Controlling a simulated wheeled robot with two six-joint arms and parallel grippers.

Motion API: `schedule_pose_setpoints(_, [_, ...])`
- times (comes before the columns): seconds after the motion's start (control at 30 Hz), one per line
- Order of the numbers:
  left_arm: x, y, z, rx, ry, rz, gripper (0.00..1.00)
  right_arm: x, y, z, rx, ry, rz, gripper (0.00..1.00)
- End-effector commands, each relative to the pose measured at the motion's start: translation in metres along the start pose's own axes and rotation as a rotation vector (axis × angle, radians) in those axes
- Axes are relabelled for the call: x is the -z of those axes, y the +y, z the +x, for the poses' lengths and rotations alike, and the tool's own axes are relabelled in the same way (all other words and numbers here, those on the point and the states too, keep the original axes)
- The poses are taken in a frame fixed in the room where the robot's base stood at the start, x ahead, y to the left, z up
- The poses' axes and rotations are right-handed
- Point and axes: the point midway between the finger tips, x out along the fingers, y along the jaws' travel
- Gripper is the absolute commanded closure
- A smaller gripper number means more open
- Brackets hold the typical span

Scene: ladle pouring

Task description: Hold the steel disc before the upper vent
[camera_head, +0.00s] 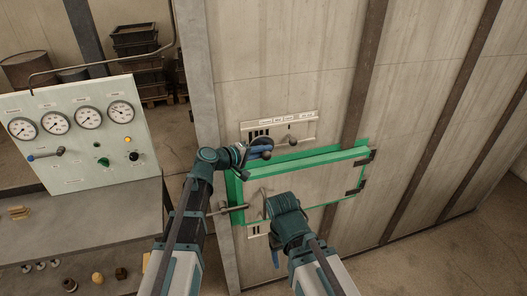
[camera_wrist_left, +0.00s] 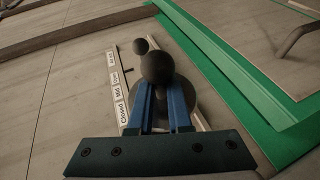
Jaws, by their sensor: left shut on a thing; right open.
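The upper vent (camera_head: 301,128) is a pale plate with dark slots and a slider knob, on the wall above a green-framed door. My left gripper (camera_head: 261,149) is in front of the vent's lower edge. In the left wrist view its blue fingers (camera_wrist_left: 160,100) are shut, with a dark ball at their tips and the round grey steel disc (camera_wrist_left: 207,103) partly hidden behind them.
The green-framed door (camera_head: 320,172) has a lever (camera_head: 228,209) at its left and dark hinges at its right. A gauge panel (camera_head: 75,140) stands on a grey bench (camera_head: 100,220) at left, with small parts on it. The floor at lower right is clear.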

Motion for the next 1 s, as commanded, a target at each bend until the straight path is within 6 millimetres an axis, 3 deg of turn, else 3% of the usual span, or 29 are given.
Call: schedule_pose_setpoints(1.0, [-0.088, 0.000, -0.035, -0.001, 0.000, 0.000, 1.00, 0.000, 0.000, 0.000, 0.000, 0.000, 0.000, 0.31])
